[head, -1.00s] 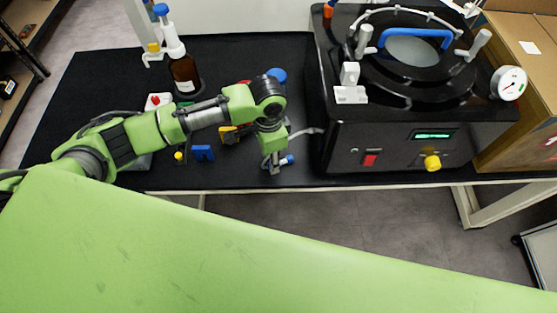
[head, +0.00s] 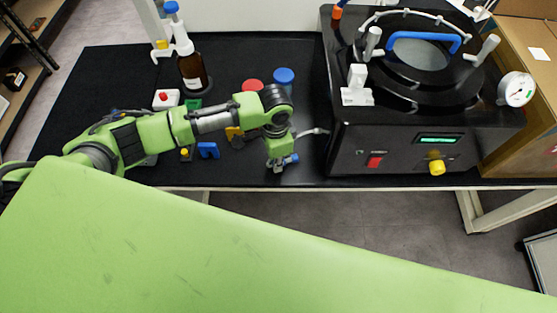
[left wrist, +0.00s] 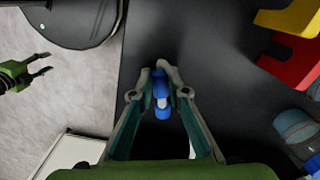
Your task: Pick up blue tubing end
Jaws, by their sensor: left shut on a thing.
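The blue tubing end (head: 292,159) is near the front edge of the black table, left of the freeze dryer. My left gripper (head: 279,164) points down at it and is shut on it. In the left wrist view the blue tubing end (left wrist: 161,92) sits between the fingertips of my left gripper (left wrist: 160,75). Whether it touches the table is not clear. My right gripper (left wrist: 41,66) shows small at the left of the left wrist view, over the floor, with its fingers apart and empty.
The black freeze dryer (head: 350,150) stands just right, with a pale tube stub on its left side. Behind my left arm are a brown bottle (head: 190,68), a red disc (head: 252,85) and a blue disc (head: 284,76). A blue clip (head: 208,150) lies left of my gripper.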

